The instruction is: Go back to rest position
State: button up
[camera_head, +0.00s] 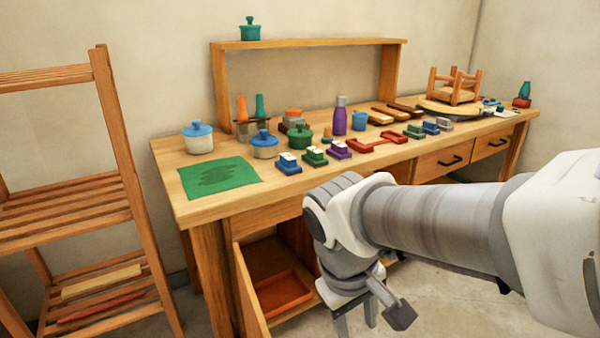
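My arm reaches in from the right edge and bends down at the wrist, in front of the workbench (225,208). My gripper (357,318) points down at the bottom middle, over the floor by the bench's open lower compartment. Its fingers look apart, with nothing seen between them, though the tips are small and near the frame's bottom edge. It touches no object that I can see. The arm hides part of the bench front.
The bench top holds a green mat (218,180), a white pot with a blue lid (198,138), a purple bottle (340,118), several small blocks and a small stool (455,88). A cabinet door (249,295) stands open beside an orange tray (282,293). A slatted rack (70,215) stands left.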

jog(key=s+d+r+m+t+y, duration=0.2)
jog(key=s+d+r+m+t, duration=0.2)
jog(key=d+r+m+t, duration=0.15)
notch_tip(320, 180, up, 22)
jog(key=g+p, duration=0.1)
jog(key=p, duration=2.1)
jog(key=shift+r, duration=0.15)
